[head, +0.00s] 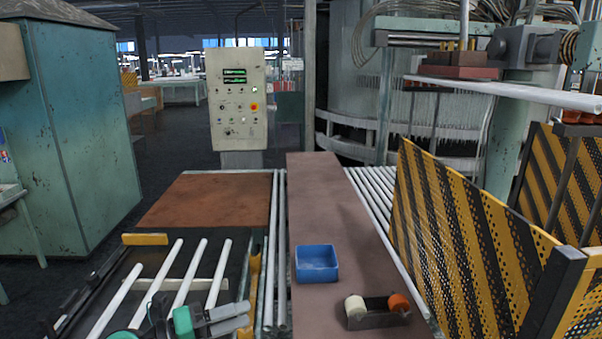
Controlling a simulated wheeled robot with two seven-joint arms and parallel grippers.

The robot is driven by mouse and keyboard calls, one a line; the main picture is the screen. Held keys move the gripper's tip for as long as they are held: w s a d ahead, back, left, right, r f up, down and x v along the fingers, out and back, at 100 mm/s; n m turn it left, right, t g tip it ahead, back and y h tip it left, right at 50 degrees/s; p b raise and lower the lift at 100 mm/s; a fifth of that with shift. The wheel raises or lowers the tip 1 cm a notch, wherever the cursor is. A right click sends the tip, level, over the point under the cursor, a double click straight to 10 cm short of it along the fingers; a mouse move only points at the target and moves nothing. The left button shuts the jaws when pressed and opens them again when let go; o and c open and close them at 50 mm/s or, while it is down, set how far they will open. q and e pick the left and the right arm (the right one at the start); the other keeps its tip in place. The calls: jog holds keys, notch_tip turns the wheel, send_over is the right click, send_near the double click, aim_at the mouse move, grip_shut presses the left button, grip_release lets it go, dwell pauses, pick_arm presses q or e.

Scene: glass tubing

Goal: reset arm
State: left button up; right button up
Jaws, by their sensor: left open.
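My left gripper (246,317), grey with green parts, is at the bottom of the head view, left of centre. Its two fingers point right and stand apart with nothing seen between them. It is over or beside the near right end of a dark rack. Several white glass tubes (157,280) lie side by side on that rack, to the left of and behind the gripper. The gripper hides part of the near tube ends, and I cannot tell if it touches any. My right gripper is not in view.
A blue open box (317,263) stands on the brown table strip (328,200). A dark holder (377,318) with a white and an orange roller sits nearer. A yellow-black perforated guard (450,240) borders the right. A control panel (237,100) stands behind. The strip's far part is clear.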

pick_arm(q)
jog(key=s+a+r+n+t+y, duration=0.15)
jog(key=a+n+t+y, duration=0.6)
jog(key=n+t, duration=0.8)
jog(key=s+a+f+n+g+y, duration=0.2)
jog(key=a+f+n+g+y, duration=0.1)
jog(key=f+n+g+y, duration=0.25)
jog(key=s+a+f+n+g+y, duration=0.2)
jog(key=a+f+n+y, duration=0.3)
jog(key=n, duration=0.4)
jog(key=s+d+f+n+g+h, duration=0.1)
jog(key=s+d+f+g, duration=0.2)
jog(key=s+f+g, duration=0.6)
jog(key=s+d+f+n+g+h, duration=0.15)
jog(key=s+f+g, duration=0.25)
jog(key=s+f, duration=0.95)
jog(key=f, duration=2.7)
jog(key=s+a+f+g, duration=0.2)
jog(key=s+a+f, duration=0.1)
jog(key=s+f, duration=1.5)
jog(key=shift+s, duration=0.5)
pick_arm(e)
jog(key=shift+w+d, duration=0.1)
